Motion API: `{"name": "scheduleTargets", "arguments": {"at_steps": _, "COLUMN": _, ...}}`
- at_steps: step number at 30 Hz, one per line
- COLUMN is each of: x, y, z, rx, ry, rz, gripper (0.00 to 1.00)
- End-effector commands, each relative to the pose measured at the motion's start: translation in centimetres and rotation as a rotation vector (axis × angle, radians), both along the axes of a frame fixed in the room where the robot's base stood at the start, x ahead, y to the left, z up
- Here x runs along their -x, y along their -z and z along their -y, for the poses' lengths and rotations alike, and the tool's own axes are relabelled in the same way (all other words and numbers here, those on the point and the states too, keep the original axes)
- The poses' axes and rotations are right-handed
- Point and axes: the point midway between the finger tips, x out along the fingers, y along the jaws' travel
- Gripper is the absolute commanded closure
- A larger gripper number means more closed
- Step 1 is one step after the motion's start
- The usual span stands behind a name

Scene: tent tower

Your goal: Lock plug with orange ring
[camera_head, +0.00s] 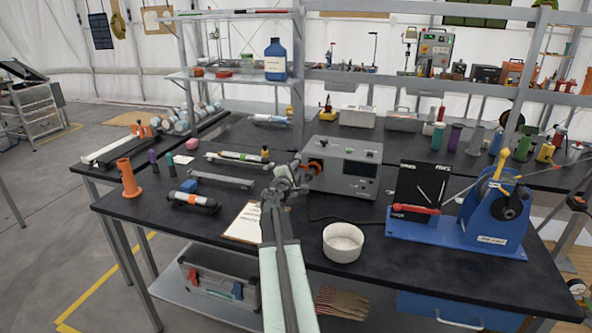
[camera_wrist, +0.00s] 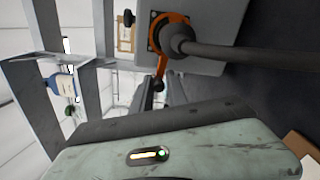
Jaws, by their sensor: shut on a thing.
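A grey instrument box (camera_head: 345,152) stands on the black workbench. On its left side is an orange ring (camera_head: 317,167), partly hidden by my gripper (camera_head: 300,172). In the wrist view the orange ring (camera_wrist: 168,30) sits around a dark grey plug (camera_wrist: 180,40), whose thick cable runs off to the right. An orange lever (camera_wrist: 163,68) extends down from the ring to a dark knob. My gripper (camera_wrist: 160,90) is shut on the lever's knob end. The wrist view is rotated, and the exact contact at the fingertips is small and hard to see.
A white bowl (camera_head: 343,243) and a clipboard (camera_head: 244,222) lie near the bench's front, close to my arm. A blue crank machine (camera_head: 488,215) stands at the right. Tubes and an orange holder (camera_head: 129,177) occupy the left. A shelf post rises behind the box.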

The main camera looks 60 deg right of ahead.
Motion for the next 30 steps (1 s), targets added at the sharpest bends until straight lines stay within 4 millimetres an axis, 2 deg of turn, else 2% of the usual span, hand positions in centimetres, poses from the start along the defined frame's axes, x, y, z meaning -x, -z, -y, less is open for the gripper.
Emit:
{"name": "scheduleTargets", "arguments": {"at_steps": 9, "x": 0.04, "y": 0.59, "z": 0.08, "rx": 0.032, "ry": 0.002, "rz": -0.098, "gripper": 1.00}}
{"name": "scheduleTargets", "arguments": {"at_steps": 24, "x": 0.05, "y": 0.62, "z": 0.08, "rx": 0.037, "ry": 0.001, "rz": -0.113, "gripper": 1.00}}
{"name": "scheduleTargets", "arguments": {"at_steps": 25, "x": 0.05, "y": 0.62, "z": 0.08, "rx": 0.037, "ry": 0.001, "rz": -0.113, "gripper": 0.76}}
{"name": "scheduleTargets", "arguments": {"at_steps": 26, "x": 0.05, "y": 0.62, "z": 0.08, "rx": 0.037, "ry": 0.001, "rz": -0.113, "gripper": 0.67}}
{"name": "scheduleTargets", "arguments": {"at_steps": 30, "x": 0.01, "y": 0.63, "z": 0.06, "rx": 0.036, "ry": 0.000, "rz": -0.112, "gripper": 0.65}}
